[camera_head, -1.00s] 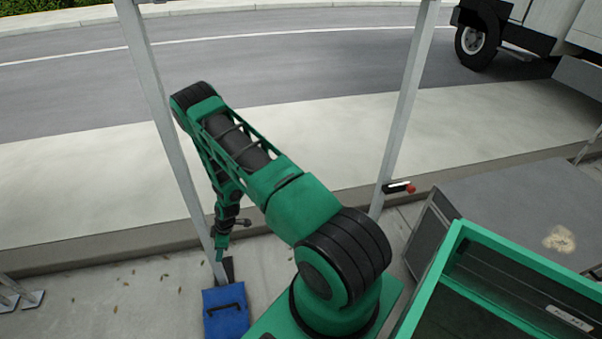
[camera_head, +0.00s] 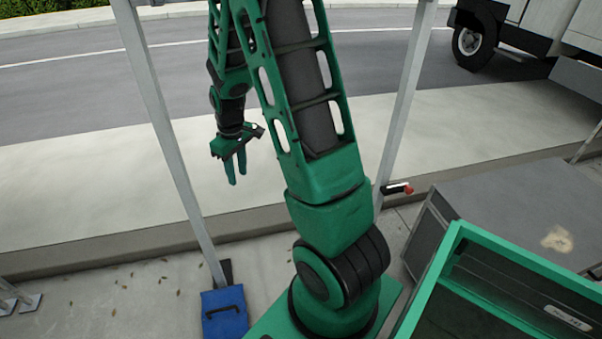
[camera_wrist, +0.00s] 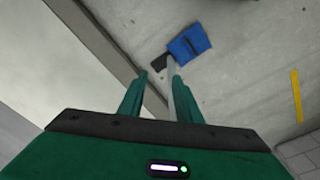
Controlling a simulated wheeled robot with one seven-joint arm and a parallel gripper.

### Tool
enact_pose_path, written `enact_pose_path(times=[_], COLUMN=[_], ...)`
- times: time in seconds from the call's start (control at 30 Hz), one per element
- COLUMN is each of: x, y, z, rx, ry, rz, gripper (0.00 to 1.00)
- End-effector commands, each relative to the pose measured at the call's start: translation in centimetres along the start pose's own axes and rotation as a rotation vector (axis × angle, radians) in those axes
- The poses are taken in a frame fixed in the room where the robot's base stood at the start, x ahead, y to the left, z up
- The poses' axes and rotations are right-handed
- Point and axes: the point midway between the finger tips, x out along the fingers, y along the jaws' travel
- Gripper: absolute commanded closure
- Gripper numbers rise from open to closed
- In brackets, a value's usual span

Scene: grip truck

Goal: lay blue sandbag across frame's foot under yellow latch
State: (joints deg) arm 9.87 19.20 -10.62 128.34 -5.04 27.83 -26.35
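The blue sandbag (camera_head: 225,316), with a black handle, lies on the pavement at the base of the left grey post (camera_head: 168,135). A dark foot piece (camera_head: 227,270) shows just beyond the bag; how far the bag covers it I cannot tell. In the wrist view the sandbag (camera_wrist: 189,44) lies beside the dark foot (camera_wrist: 160,62). My gripper (camera_head: 237,178) is raised well clear of the bag, right of the left post. Its green fingers (camera_wrist: 159,77) are apart with nothing held between them.
A green-rimmed bin (camera_head: 520,263) and a grey case (camera_head: 520,205) stand at the right. Another stand's feet (camera_head: 18,299) show at lower left. A yellow strip (camera_wrist: 296,95) lies on the ground. A truck (camera_head: 540,30) is on the road behind.

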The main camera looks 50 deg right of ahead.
Motion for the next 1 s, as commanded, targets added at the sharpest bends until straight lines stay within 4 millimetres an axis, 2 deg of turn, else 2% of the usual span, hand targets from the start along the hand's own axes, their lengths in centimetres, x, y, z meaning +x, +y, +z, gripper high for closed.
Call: enact_pose_path(times=[0.03,0.2,0.5,0.63,0.8,1.0], x=[-2.0,-7.2,-14.1,-16.1,-17.7,-18.3], y=[0.0,-0.4,-2.3,-3.6,-5.4,-6.6], z=[1.2,5.7,14.6,18.7,23.1,25.6], rx=[0.037,0.171,0.417,0.524,0.638,0.708], ry=[0.001,-0.018,-0.045,-0.056,-0.069,-0.08], rz=[0.007,0.019,0.022,0.016,0.003,-0.006], gripper=[0.69,0.69,0.69,0.69,0.69,0.69])
